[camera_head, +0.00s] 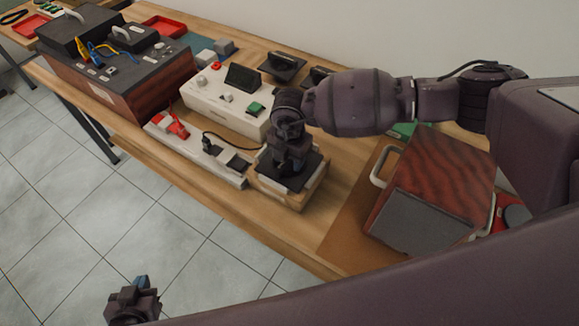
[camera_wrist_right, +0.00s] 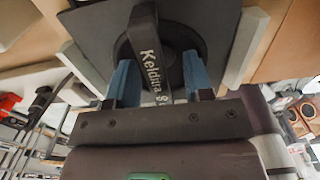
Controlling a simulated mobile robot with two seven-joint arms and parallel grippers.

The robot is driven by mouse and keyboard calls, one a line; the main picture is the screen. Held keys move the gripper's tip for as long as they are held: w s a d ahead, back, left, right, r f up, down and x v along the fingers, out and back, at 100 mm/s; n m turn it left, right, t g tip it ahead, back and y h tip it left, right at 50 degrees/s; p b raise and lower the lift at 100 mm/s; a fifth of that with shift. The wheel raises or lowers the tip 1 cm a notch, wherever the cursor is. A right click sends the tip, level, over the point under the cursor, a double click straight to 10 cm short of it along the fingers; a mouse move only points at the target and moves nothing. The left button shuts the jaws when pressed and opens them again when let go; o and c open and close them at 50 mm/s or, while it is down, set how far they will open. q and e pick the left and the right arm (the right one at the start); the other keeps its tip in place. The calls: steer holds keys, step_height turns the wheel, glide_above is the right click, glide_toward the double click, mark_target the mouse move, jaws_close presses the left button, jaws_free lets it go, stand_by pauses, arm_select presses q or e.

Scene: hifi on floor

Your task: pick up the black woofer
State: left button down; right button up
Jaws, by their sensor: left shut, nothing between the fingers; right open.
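The black woofer, a flat black square piece with a round part and a raised handle, shows in the right wrist view (camera_wrist_right: 95,25); in the head view its black plate (camera_head: 314,168) sits on a light wooden box. My right gripper (camera_head: 291,168) points down over it and hides much of it. In the right wrist view the blue fingers of this gripper (camera_wrist_right: 160,75) are open, one on each side of the handle; I cannot tell whether they touch it. My left gripper (camera_head: 134,298) is shut and empty, above the tiled floor at the lower left.
A white device (camera_head: 222,100) and a white power strip (camera_head: 195,153) lie left of the box. A dark red wooden cabinet (camera_head: 440,165) with white handles stands at the right. A large equipment box (camera_head: 130,90) is at the far left. The floor is clear.

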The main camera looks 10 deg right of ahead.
steer(key=shift+f, duration=0.15)
steer(key=shift+c, duration=0.5)
jaws_close()
steer(key=shift+r, duration=0.25)
step_height(320, 180, up, 20)
steer(key=p, duration=0.1)
stand_by(0.3)
steer(key=shift+r, duration=0.1)
